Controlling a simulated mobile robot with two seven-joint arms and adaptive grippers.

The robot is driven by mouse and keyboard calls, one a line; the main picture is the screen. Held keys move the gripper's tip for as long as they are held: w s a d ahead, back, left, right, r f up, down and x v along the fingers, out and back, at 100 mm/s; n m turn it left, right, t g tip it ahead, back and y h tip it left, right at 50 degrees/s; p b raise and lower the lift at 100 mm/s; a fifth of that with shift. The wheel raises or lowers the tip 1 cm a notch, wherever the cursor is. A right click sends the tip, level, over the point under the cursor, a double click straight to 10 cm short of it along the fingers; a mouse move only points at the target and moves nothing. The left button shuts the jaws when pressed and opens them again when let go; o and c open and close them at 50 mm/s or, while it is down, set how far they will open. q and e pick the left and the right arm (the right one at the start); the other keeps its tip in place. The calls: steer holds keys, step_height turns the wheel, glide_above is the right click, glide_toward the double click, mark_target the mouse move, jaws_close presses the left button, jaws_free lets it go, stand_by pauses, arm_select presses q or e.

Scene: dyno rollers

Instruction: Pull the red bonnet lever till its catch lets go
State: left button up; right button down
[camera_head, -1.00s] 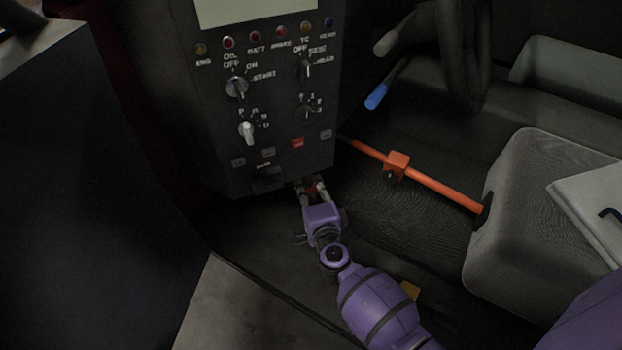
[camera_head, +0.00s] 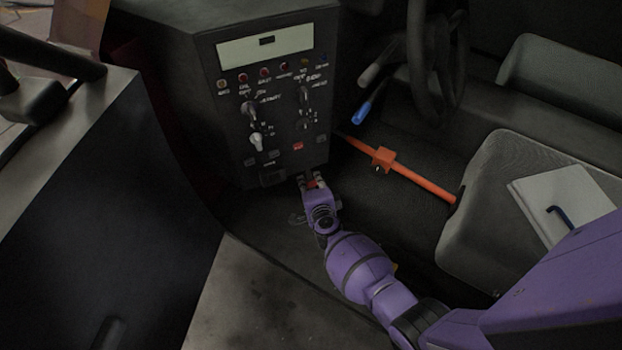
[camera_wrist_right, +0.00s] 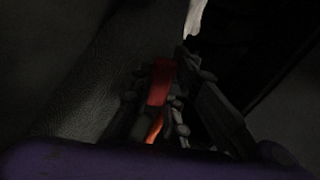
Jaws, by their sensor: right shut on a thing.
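The red bonnet lever (camera_head: 312,184) shows as a small red patch under the lower edge of the dark control panel. In the right wrist view the red lever (camera_wrist_right: 160,82) stands between the dark fingers. My right gripper (camera_head: 312,182), on the purple arm, is shut on it; it also shows in the right wrist view (camera_wrist_right: 158,100). The fingers hide much of the lever, and its catch cannot be made out. My left gripper is not in view.
The control panel (camera_head: 275,110) with knobs and lamps stands above the gripper. An orange bar (camera_head: 420,184) with an orange block runs to the right, beside a grey seat (camera_head: 470,215). A steering wheel (camera_head: 418,60) is behind. A dark panel (camera_head: 110,190) stands at left.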

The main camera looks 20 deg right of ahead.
steer(key=c, duration=1.6)
jaws_free()
steer(key=shift+c, duration=0.2)
steer(key=shift+s, duration=0.15)
steer(key=shift+s+a+r, duration=0.1)
steer(key=shift+s, duration=0.15)
steer(key=v, duration=1.1)
steer(key=shift+s+r, duration=0.1)
